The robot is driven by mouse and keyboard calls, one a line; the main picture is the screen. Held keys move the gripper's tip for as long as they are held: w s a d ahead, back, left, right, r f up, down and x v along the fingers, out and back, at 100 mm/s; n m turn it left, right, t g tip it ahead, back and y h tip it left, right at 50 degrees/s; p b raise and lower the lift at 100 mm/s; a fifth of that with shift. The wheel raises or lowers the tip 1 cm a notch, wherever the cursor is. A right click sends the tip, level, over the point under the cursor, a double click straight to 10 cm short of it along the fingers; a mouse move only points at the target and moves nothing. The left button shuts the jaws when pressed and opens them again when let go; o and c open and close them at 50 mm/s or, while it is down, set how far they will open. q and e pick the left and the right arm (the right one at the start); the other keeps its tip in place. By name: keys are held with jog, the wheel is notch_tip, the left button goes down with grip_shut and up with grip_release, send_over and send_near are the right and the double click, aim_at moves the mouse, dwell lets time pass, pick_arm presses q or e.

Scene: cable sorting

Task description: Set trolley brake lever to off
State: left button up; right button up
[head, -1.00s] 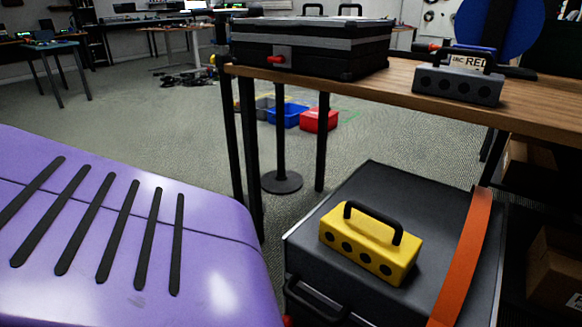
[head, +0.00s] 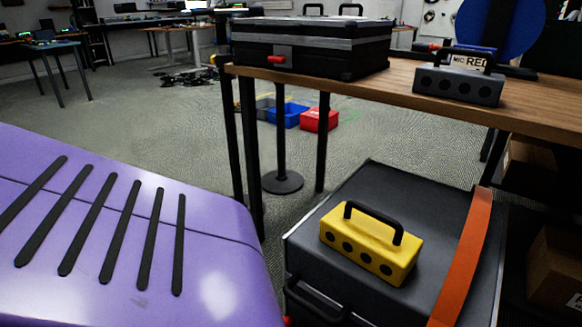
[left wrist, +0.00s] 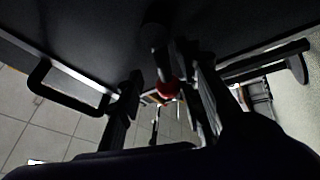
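The dark grey trolley (head: 385,190) stands at the lower right in the head view. A small red part (head: 287,321) shows at its lower left edge, mostly cut off by the picture's bottom. In the left wrist view, a dark lever with a red end (left wrist: 168,93) is under the dark body. My left gripper (left wrist: 160,72) is open, with one finger on each side of this lever. I cannot tell whether either finger touches it. The lever's exact setting cannot be read. My right gripper is in no view.
A yellow box (head: 372,250) with a black handle sits on the trolley beside an orange strap (head: 463,262). A wooden table (head: 425,100) behind holds a black case (head: 315,52) and a grey box (head: 458,84). Blue (head: 290,115) and red (head: 320,120) bins lie on the floor.

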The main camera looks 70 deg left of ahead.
pick_arm(q)
notch_tip(320, 180, up, 10)
jog(key=shift+f, duration=0.2)
dwell(0.7)
